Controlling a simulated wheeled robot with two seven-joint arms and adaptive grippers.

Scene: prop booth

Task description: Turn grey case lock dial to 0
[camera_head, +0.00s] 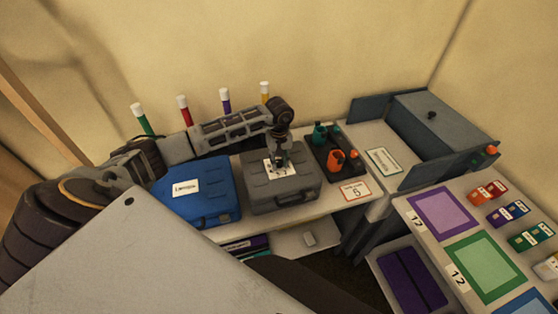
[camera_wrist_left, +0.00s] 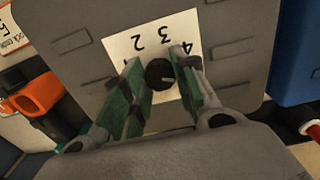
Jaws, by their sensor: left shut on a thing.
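The grey case (camera_head: 290,195) lies flat on the shelf, with a white number card (camera_head: 270,170) on its lid. In the left wrist view the black round dial (camera_wrist_left: 159,74) sits on this card (camera_wrist_left: 120,45). The digits 2, 3 and 4 show upside down around it; the fingers hide others. A pale mark on the dial points right in that view. My left gripper (camera_head: 281,158) comes down over the dial. Its green-padded fingers (camera_wrist_left: 160,85) are shut on the dial, one on each side. My right gripper is not in view.
A blue case (camera_head: 205,210) lies close left of the grey one. A black tray (camera_head: 325,150) with orange and teal items and a lock code card (camera_head: 355,189) are at its right. Several capped tubes (camera_head: 185,108) stand behind.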

